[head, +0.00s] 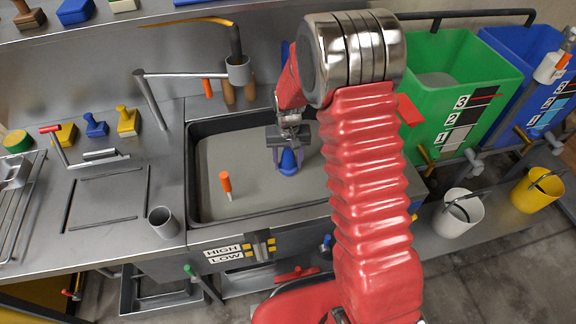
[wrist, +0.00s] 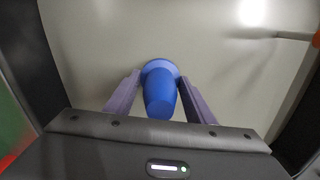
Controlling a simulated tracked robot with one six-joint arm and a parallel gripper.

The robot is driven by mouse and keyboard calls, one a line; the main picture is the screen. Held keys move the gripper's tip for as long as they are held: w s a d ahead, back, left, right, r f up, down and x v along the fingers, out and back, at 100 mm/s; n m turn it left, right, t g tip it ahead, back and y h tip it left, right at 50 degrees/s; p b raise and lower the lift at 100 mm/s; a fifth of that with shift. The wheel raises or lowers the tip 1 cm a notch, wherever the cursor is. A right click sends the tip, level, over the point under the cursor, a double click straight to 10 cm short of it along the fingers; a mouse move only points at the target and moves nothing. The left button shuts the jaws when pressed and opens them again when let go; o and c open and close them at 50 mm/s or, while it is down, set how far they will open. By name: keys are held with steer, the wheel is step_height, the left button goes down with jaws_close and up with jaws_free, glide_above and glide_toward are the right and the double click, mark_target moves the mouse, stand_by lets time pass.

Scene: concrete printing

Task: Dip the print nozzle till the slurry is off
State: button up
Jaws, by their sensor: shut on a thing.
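The blue print nozzle (wrist: 160,95) is between the two purple fingers of my gripper (wrist: 160,88), which is shut on it. In the head view the nozzle (head: 289,163) and my gripper (head: 288,150) are over the right half of the sink basin (head: 188,190), inside its rim. The basin holds flat grey liquid. I cannot tell whether the nozzle's far end touches the liquid. The faces turned to the cameras look plain blue; its far end is hidden.
A grey cup (head: 163,222) is on the left counter. A green bin (head: 480,95) stands right.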

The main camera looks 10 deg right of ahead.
steer(key=shift+r, duration=6.75)
